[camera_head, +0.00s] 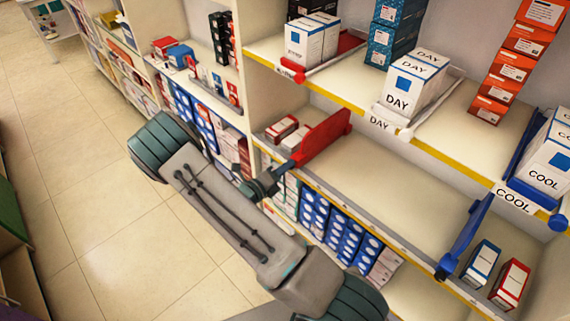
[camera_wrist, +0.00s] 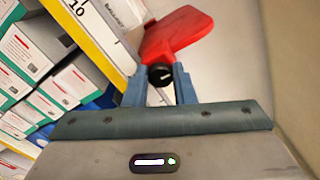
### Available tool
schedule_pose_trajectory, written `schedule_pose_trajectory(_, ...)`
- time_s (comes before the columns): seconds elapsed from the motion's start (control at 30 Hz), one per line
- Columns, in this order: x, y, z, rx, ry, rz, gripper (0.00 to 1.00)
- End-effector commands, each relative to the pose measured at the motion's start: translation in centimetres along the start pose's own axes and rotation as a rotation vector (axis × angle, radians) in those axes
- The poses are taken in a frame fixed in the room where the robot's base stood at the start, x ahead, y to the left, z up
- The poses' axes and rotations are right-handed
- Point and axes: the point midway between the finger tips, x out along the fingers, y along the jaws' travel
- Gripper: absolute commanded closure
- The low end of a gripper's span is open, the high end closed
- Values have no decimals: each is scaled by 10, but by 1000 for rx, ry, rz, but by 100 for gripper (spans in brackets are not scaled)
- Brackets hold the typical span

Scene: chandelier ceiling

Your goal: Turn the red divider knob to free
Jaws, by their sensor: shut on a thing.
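The red divider (camera_head: 325,136) stands upright on the middle shelf in the head view and shows as a red plate in the wrist view (camera_wrist: 178,32). Its knob (camera_wrist: 160,75) is a round black knob with a white mark at the divider's front end. My gripper (camera_wrist: 160,88) has its two blue fingers on either side of the knob and is shut on it. In the head view my gripper (camera_head: 283,171) is at the shelf's front edge, and it hides the knob there.
Small red and white boxes (camera_head: 283,129) lie left of the red divider. A blue divider (camera_head: 465,240) stands further right, with bare shelf (camera_head: 390,185) between them. The upper shelf's yellow edge (camera_head: 345,103) runs above.

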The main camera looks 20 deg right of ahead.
Motion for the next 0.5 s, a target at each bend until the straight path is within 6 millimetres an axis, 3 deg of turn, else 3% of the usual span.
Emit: schedule_pose_trajectory(0.5,0,1,0,-68,0,1,99)
